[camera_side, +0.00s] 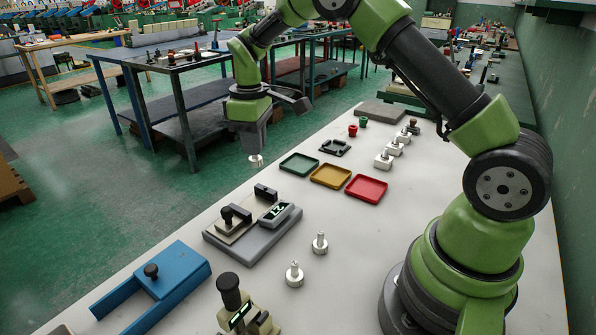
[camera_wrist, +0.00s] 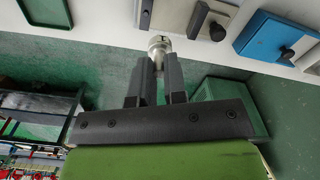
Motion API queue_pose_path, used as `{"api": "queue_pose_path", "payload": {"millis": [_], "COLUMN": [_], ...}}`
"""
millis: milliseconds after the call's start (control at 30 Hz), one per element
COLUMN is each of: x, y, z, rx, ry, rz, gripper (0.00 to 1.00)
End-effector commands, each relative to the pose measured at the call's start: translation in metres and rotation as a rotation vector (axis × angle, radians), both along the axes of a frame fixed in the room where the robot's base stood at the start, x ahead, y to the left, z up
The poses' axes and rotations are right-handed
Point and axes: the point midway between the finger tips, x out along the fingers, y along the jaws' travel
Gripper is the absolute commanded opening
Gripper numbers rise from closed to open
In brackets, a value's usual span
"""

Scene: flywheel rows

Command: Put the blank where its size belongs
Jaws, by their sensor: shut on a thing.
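My gripper (camera_side: 254,148) is shut on a small silver metal blank (camera_side: 256,161), hanging below the fingers near the table's far left edge. The wrist view shows the fingers (camera_wrist: 160,80) closed on the stem of the blank (camera_wrist: 159,43). A green tray (camera_side: 299,164), a yellow tray (camera_side: 330,176) and a red tray (camera_side: 366,189) stand in a row to the right of the gripper, with no contents visible. A grey gauge (camera_side: 252,228) with a lit display (camera_side: 275,211) stands nearer the camera; its digits are too small to read surely.
Two similar metal pieces (camera_side: 320,243) (camera_side: 294,274) stand beside the gauge. A blue fixture (camera_side: 152,285) and a black-knobbed device (camera_side: 241,310) are in front. White blocks with metal stems (camera_side: 383,161) stand behind the red tray. Bare table lies between gauge and trays.

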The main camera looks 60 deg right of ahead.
Motion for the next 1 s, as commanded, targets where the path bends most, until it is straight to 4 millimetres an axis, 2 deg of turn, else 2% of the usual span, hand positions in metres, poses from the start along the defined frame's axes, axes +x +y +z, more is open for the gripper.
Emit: {"api": "queue_pose_path", "payload": {"millis": [133,267,400,500,600,700,800,867,1000], "x": [-0.004,-0.021,-0.058,-0.090,-0.121,-0.146,-0.160,-0.165,-0.168], "y": [-0.014,-0.056,-0.116,-0.152,-0.179,-0.195,-0.203,-0.206,-0.206], "z": [0.003,-0.001,-0.006,-0.010,-0.013,-0.016,-0.018,-0.024,-0.050], "rx": [0.000,-0.001,-0.001,0.000,0.000,-0.001,-0.001,0.000,0.002], "ry": [0.000,0.003,0.003,0.001,0.001,-0.001,-0.002,0.000,0.002], "rz": [-0.005,-0.012,-0.016,-0.016,-0.015,-0.014,-0.009,-0.008,-0.004], "gripper": [0.00,0.00,0.00,0.00,0.00,0.00,0.00,0.00,0.00]}}
